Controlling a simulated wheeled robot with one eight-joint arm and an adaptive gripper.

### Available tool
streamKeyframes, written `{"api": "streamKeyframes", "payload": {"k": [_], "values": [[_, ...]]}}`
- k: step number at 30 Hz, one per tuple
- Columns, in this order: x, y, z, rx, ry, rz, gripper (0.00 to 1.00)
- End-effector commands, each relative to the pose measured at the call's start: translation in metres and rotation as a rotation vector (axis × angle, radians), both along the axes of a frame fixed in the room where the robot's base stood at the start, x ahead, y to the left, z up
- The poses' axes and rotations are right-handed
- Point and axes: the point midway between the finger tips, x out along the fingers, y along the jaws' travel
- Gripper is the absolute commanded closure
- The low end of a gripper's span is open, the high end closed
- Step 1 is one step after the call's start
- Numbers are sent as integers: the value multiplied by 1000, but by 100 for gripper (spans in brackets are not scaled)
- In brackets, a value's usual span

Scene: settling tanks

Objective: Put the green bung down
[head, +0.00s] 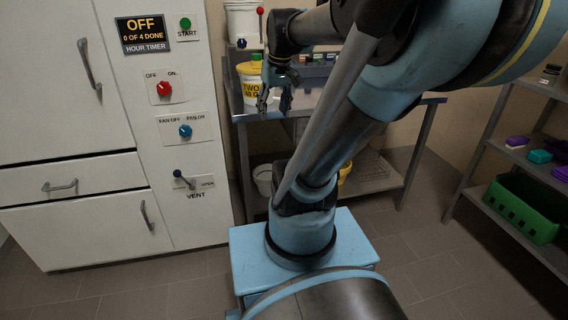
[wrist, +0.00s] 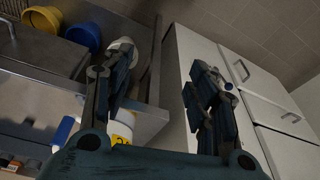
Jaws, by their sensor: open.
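My gripper (head: 274,102) is open above the front left of the steel bench (head: 330,115), in front of a white and yellow tub (head: 250,84). In the wrist view my gripper (wrist: 158,66) has its two fingers wide apart, with nothing between them. I cannot make out the green bung for sure in either view. Small coloured items (head: 316,58) stand at the back of the bench, too small to name. My arm hides part of the bench.
White cabinets with a control panel (head: 181,130) stand left of the bench. A shelf rack (head: 500,175) at the right holds a green crate (head: 522,208). In the wrist view a yellow bowl (wrist: 42,18) and a blue bowl (wrist: 82,36) show. The floor between is clear.

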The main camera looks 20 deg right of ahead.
Motion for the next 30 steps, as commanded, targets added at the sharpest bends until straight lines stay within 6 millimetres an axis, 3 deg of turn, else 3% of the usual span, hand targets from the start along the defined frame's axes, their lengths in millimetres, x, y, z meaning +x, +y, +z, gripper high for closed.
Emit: {"api": "streamKeyframes", "payload": {"k": [1, 6, 12, 17, 30], "values": [[-18, 1, -19, -4, 5, -23, 47], [-66, -2, -78, -20, 20, -110, 47], [-101, -7, -125, -33, 29, -182, 47], [-110, -8, -138, -37, 31, -203, 47], [-110, -8, -138, -37, 31, -203, 47]]}}
